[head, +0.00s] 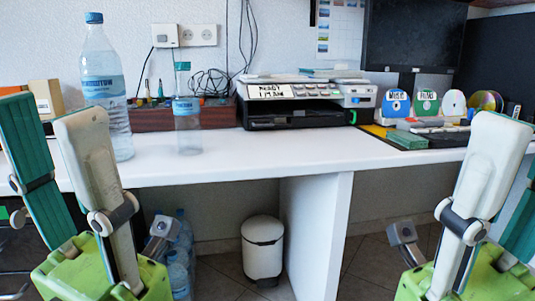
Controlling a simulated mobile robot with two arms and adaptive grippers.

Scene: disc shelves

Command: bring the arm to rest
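My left gripper (50,112) stands upright at the left edge of the head view. Its two fingers, with teal pads and pale backs, are spread apart with nothing between them. My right gripper (516,150) stands upright at the right edge, partly cut off by the frame. A gap shows between its pale finger and the teal one, and I see nothing held. Both grippers appear in front of the white desk (240,160), touching nothing that I can see.
A large bottle (105,95) and a smaller one (187,120) stand on the desk at left. A printer-like device (292,105) stands mid-desk. Several discs (453,104) stand at right. Below are a white bin (263,247) and a desk panel (315,235). The front middle desktop is clear.

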